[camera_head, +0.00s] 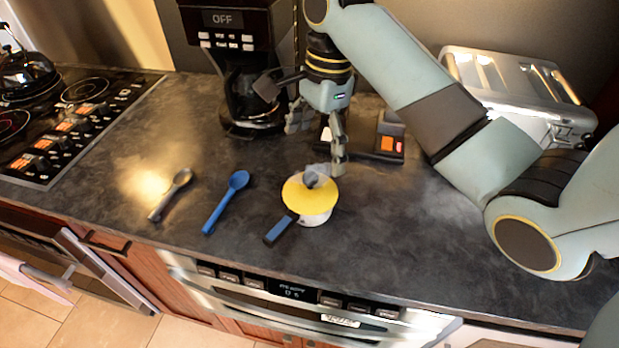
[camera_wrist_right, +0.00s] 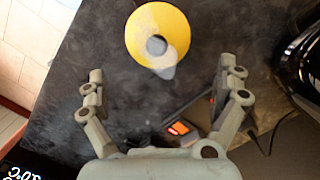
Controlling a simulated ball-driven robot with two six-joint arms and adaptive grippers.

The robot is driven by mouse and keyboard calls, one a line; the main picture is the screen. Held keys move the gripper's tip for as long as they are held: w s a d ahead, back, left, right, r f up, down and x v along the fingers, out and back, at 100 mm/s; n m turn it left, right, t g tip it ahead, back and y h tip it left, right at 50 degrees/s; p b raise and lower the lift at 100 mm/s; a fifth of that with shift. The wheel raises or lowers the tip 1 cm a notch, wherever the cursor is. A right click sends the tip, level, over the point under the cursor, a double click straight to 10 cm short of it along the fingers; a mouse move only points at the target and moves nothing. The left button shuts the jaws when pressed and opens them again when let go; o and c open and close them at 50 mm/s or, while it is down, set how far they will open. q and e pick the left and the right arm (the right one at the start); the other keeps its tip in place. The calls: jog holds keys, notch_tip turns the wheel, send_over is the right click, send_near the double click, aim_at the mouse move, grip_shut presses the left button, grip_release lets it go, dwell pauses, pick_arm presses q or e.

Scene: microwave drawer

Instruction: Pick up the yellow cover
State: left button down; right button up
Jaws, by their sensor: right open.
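The yellow cover (camera_head: 310,195) is a round disc with a dark knob on top. It sits on a small white pot (camera_head: 315,219) with a blue-and-black handle (camera_head: 281,230), on the dark counter. In the right wrist view the cover (camera_wrist_right: 147,29) is at the top centre, beyond the fingertips. My right gripper (camera_head: 318,143) is open and empty, just behind and above the cover in the head view. Its two fingers are spread wide in the wrist view (camera_wrist_right: 165,82), with the cover ahead of the gap between them. My left gripper is in neither view.
A blue spoon (camera_head: 226,201) and a grey spoon (camera_head: 171,195) lie left of the pot. A coffee maker (camera_head: 243,60), a scale-like device (camera_head: 374,143) and a silver toaster (camera_head: 512,85) stand behind. A stovetop (camera_head: 75,110) is at left. The counter's front right is clear.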

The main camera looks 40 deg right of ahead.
aim_at(312, 177)
jog(key=f, duration=0.3)
jog(key=shift+s+a, duration=0.2)
jog(key=shift+a, duration=0.15)
jog(key=f, duration=0.1)
jog(key=f+p, duration=0.1)
jog(key=f, duration=0.1)
jog(key=a+f, duration=0.1)
jog(key=f, duration=0.1)
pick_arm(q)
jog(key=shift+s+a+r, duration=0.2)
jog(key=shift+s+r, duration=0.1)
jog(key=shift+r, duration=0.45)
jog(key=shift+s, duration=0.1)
pick_arm(e)
jog(key=shift+d, duration=0.1)
jog(key=shift+c, duration=0.3)
jog(key=c, duration=0.7)
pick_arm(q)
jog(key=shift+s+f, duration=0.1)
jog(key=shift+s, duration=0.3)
pick_arm(e)
jog(key=shift+s+f, duration=0.1)
jog(key=shift+s, duration=0.05)
jog(key=c, duration=0.6)
